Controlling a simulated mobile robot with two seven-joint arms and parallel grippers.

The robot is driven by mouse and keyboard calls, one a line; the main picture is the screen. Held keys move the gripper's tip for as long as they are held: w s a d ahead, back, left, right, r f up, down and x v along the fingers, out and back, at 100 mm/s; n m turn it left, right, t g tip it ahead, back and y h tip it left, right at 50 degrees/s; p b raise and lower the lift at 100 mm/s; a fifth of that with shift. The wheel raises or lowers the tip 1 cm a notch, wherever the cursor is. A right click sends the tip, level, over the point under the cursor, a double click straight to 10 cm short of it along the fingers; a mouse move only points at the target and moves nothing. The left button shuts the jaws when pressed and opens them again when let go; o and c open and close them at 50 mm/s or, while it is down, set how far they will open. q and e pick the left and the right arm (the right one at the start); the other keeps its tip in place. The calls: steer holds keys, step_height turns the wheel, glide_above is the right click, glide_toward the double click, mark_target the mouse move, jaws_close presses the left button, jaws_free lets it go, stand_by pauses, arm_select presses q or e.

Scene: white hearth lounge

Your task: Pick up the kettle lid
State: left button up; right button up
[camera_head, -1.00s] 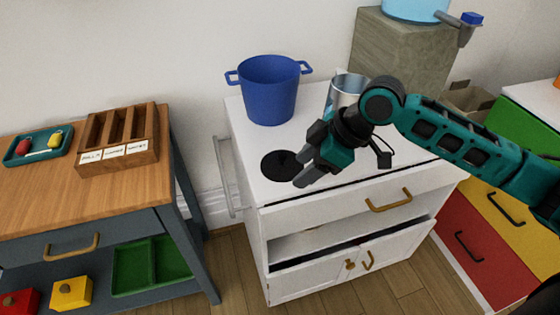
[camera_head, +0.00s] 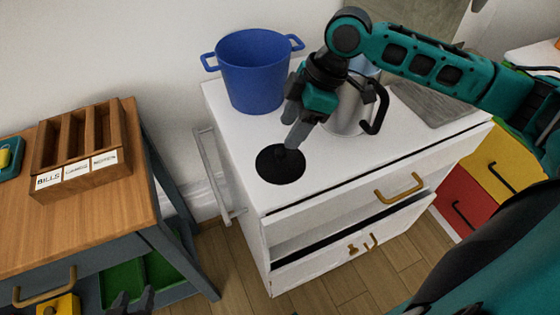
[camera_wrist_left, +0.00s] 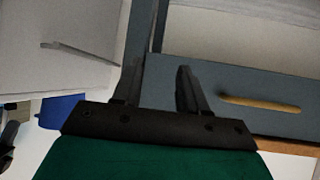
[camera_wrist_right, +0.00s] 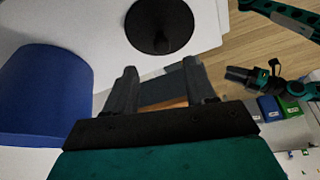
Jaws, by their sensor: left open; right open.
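The kettle lid (camera_head: 272,172) is a flat black disc with a small knob, lying on the white cabinet top near its front left corner. It also shows in the right wrist view (camera_wrist_right: 150,15), ahead of the fingers. My right gripper (camera_head: 293,138) is open and points down just above the lid's far edge, by the knob; no contact is clear. Its fingers (camera_wrist_right: 160,72) are apart and empty in the right wrist view. The silver kettle (camera_head: 345,115) with a black handle stands behind, partly hidden by my right arm. My left gripper (camera_head: 132,300) is open and empty, low by the wooden-topped table.
A blue pot (camera_head: 253,75) stands on the white cabinet (camera_head: 235,135), left of my right gripper. A grey slab (camera_head: 432,100) lies to the right. A wooden-topped table (camera_head: 85,220) at left holds a labelled wooden organizer (camera_head: 82,150). The cabinet top in front of the kettle is clear.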

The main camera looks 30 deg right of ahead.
mark_target(281, 151)
steer(key=shift+s+b+x, duration=0.1)
steer(key=shift+b+x, duration=0.25)
steer(key=shift+x, duration=1.25)
steer(key=shift+s+b+x, duration=0.15)
steer(key=shift+b+x, duration=0.15)
steer(key=shift+x, duration=1.25)
steer(key=shift+d+f, duration=0.1)
steer(key=shift+d, duration=0.05)
steer(key=shift+c, duration=0.3)
jaws_close()
